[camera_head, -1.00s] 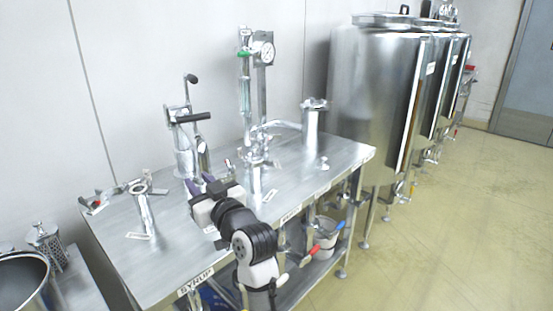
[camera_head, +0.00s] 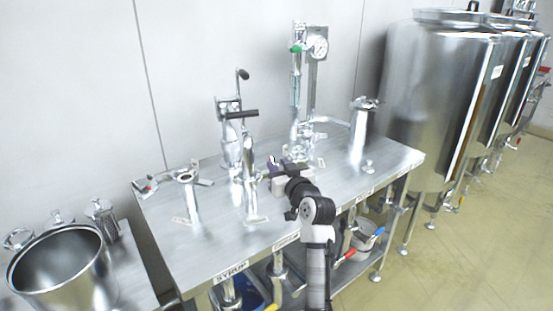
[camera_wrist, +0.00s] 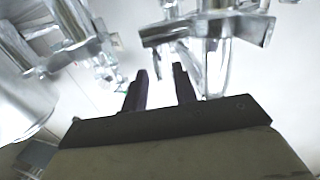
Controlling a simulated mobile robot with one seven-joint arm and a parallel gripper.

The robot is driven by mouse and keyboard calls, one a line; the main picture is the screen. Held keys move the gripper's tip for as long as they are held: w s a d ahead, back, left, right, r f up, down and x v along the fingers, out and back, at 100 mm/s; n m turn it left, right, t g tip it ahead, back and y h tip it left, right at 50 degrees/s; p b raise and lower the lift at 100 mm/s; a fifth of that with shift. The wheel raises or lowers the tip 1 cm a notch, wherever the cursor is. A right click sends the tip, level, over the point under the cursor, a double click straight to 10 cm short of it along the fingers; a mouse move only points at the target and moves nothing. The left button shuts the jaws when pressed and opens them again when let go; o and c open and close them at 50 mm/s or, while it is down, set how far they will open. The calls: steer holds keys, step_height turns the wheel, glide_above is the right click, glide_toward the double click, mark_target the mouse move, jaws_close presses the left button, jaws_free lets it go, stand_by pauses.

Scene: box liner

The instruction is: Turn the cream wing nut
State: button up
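My gripper (camera_head: 274,163) is over the steel table, with its dark purple fingers pointing toward the wall. In the wrist view my gripper (camera_wrist: 160,84) has its two fingers apart, with nothing seen between them. A shiny metal fitting (camera_wrist: 215,60) with a wide crosspiece is just beyond and right of the fingers; I cannot tell if they touch. I cannot pick out a cream wing nut in either view; it may be hidden or too small. In the head view a tall metal column fitting (camera_head: 250,165) stands just left of my gripper, and a gauge stand (camera_head: 312,75) is behind it.
The steel table (camera_head: 225,245) also holds a lever press (camera_head: 229,130), a short stand (camera_head: 190,200) at left and a cylinder (camera_head: 359,130) at right. Large tanks (camera_head: 440,110) stand to the right. An open pot (camera_head: 62,265) is at lower left.

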steer(key=shift+x, duration=1.05)
jaws_close()
